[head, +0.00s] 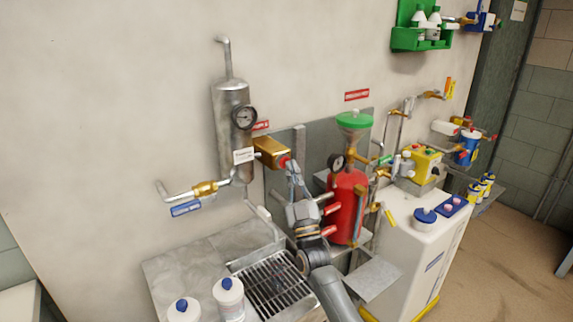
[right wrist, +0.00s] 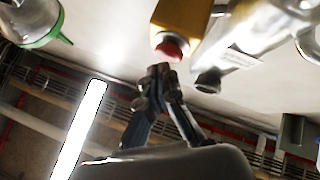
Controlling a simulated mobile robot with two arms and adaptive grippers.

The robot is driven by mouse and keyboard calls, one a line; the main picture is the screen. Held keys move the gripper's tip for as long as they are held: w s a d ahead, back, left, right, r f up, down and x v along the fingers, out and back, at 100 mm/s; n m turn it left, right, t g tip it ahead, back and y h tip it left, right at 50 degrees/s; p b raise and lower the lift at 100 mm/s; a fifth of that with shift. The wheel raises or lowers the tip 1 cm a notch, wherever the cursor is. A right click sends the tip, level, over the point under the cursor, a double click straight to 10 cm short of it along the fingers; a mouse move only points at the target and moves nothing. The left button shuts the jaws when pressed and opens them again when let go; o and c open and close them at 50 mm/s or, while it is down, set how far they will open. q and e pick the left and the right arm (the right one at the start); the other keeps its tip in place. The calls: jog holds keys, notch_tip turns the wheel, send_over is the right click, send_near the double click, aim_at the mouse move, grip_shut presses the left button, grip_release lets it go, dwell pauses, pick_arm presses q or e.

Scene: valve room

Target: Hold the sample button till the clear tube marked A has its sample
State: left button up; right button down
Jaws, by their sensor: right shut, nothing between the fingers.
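The sample button (head: 284,162) is a red cap on the end of a brass-coloured box (head: 269,150) on the wall, right of a silver cylinder (head: 231,125). My right gripper (head: 291,168) is shut and empty, its fingertips right at the button. In the right wrist view, the fingertips (right wrist: 158,75) are together just below the red button (right wrist: 168,50); I cannot tell whether they touch or press it. I cannot make out a clear tube marked A; my right arm hides part of the area below the box. My left gripper is not in view.
A gauge (head: 244,117) and white tag (head: 243,156) are on the cylinder. A red vessel (head: 347,205) with a green funnel stands close right of my arm. Below are a grated sink (head: 262,282) and white bottles (head: 229,296). A white cabinet (head: 425,245) stands right.

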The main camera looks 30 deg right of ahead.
jog(key=shift+w+b, duration=0.4)
jog(key=shift+w, duration=0.2)
dwell(0.4)
jog(key=shift+s, duration=0.2)
dwell(1.2)
jog(key=shift+s+p, duration=0.6)
jog(key=shift+s, duration=0.2)
jog(key=s+p, duration=0.2)
jog(key=s, duration=0.3)
jog(key=shift+d+p, duration=0.25)
jog(key=shift+p, duration=0.15)
jog(key=shift+f, duration=0.1)
